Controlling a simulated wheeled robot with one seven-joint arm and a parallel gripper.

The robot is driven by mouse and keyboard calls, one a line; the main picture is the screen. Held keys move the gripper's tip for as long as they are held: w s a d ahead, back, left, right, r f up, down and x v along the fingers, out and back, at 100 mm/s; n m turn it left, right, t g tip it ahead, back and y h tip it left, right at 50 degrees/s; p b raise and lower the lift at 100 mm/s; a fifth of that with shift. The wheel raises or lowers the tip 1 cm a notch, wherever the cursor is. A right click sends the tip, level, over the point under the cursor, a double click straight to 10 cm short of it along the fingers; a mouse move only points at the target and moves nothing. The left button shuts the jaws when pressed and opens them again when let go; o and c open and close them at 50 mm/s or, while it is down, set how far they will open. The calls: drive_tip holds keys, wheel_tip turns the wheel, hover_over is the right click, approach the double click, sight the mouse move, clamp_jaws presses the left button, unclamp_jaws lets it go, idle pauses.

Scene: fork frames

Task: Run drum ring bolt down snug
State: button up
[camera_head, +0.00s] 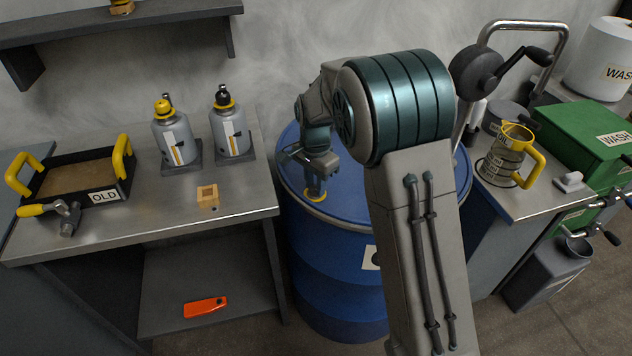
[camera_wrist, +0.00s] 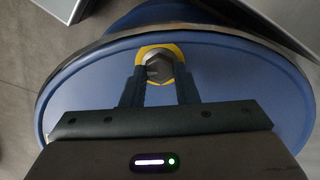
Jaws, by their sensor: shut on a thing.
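The blue drum (camera_head: 335,262) stands on the floor in the middle of the head view, with a metal ring (camera_wrist: 250,44) around its lid. A grey hex bolt head (camera_wrist: 158,66) sits on a yellow patch (camera_wrist: 175,52) close to the ring in the wrist view. My gripper (camera_wrist: 160,82) is shut on the bolt head, one finger on each side. In the head view my gripper (camera_head: 316,183) points down at the drum's near left edge, above the yellow patch (camera_head: 315,196). The bolt's shank and the gap under its head are hidden.
The left bench (camera_head: 120,222) carries a black OLD tray (camera_head: 122,188), a yellow-handled tool (camera_head: 66,215), two grey bottles (camera_head: 176,142) (camera_head: 232,135) and a small wooden block (camera_head: 207,195). The right bench (camera_head: 512,205) holds a yellow-handled jug (camera_head: 502,160). An orange object (camera_head: 205,307) lies on the lower shelf.

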sight(314, 188)
drive_tip(key=shift+w+a+r, duration=0.1)
drive_tip(key=shift+w+r, duration=0.05)
drive_tip(key=shift+r, duration=0.1)
drive_tip(key=o, duration=1)
drive_tip(key=shift+f, duration=0.15)
wheel_tip(314, 188, up, 14)
